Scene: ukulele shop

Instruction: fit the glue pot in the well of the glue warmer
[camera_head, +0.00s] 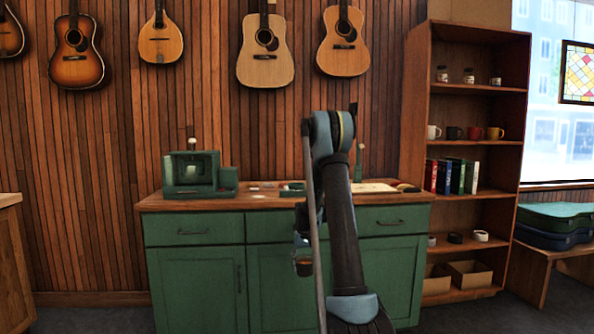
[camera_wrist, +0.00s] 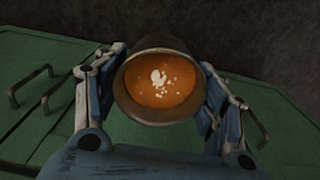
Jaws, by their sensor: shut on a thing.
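The glue pot (camera_wrist: 160,50) is a dark round pot with orange glue and pale flecks inside. It sits between the two fingers of my gripper (camera_wrist: 160,88) in the wrist view, mouth facing the camera. In the head view the pot (camera_head: 303,268) hangs below my arm, in front of the green cabinet and below its top. A green boxy device (camera_head: 195,172) on the left of the cabinet top may be the glue warmer. A low green item (camera_head: 292,189) also stands there, partly behind my arm. I cannot make out a well in either.
The green cabinet (camera_head: 195,270) has a wooden top (camera_head: 240,202) with small flat items, a pale sheet (camera_head: 374,187) and a small upright green item (camera_head: 358,164). Guitars hang above. A wooden shelf unit (camera_head: 462,200) stands at the right.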

